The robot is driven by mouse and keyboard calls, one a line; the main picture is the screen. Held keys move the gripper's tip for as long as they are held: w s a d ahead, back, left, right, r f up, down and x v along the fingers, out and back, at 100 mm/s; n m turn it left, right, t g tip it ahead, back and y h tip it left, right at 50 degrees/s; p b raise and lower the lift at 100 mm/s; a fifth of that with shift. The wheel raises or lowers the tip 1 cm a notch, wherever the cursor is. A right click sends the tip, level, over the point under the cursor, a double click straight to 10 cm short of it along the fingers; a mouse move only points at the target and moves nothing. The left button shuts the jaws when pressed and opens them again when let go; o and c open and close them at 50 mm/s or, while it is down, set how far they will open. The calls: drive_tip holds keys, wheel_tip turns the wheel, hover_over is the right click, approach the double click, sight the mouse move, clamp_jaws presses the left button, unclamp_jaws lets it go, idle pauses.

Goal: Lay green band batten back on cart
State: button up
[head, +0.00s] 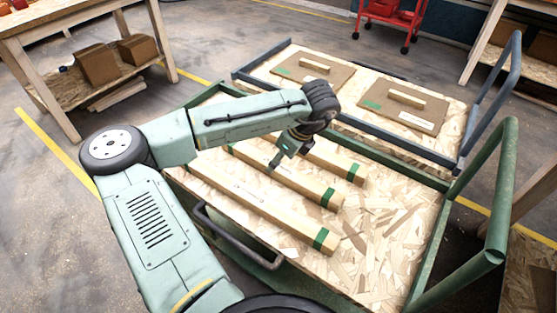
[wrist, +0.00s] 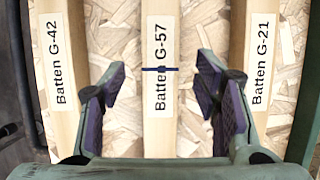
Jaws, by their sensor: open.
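Three wooden battens with green bands lie side by side on the chipboard deck of the green-framed cart (head: 385,240). They are a near batten (head: 262,208), a middle batten (head: 305,182) and a far batten (head: 332,158). In the wrist view their labels read Batten G-42 (wrist: 65,110), Batten G-57 (wrist: 158,130) and Batten G-21 (wrist: 247,110). My gripper (head: 276,163) is over the middle batten. In the wrist view my gripper (wrist: 160,85) is open, with one finger on each side of G-57.
A blue-framed cart (head: 455,118) stands behind, with boards with handles (head: 405,103) on it. The green cart's tall rail (head: 490,200) rises at right. A workbench with cardboard boxes (head: 98,62) is at upper left. The deck right of the battens is clear.

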drive_tip(key=v, duration=1)
drive_tip(key=shift+r, duration=0.1)
